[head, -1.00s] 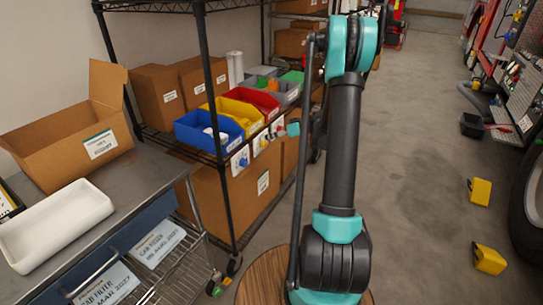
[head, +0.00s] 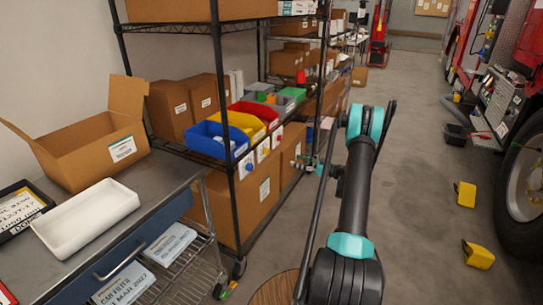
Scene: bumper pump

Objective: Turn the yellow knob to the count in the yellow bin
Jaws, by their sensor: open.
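The yellow bin (head: 237,121) stands on the wire shelf between a blue bin (head: 212,139) and a red bin (head: 258,113). Its contents are too small to count. White plates with small knobs hang on the shelf front below the bins. The yellow knob (head: 263,152) is on the middle plate, but its pointer is not readable. The blue knob (head: 248,165) is nearer me and the red knob (head: 277,138) is farther off. My gripper (head: 299,163) is small in view, open, to the right of the knobs and apart from them.
A grey workbench (head: 118,246) with a white tray (head: 86,218) and an open carton (head: 92,152) is at the left. The black shelf post (head: 226,130) stands close before the bins. Yellow blocks (head: 466,195) lie on the floor at the right. The aisle floor is mostly clear.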

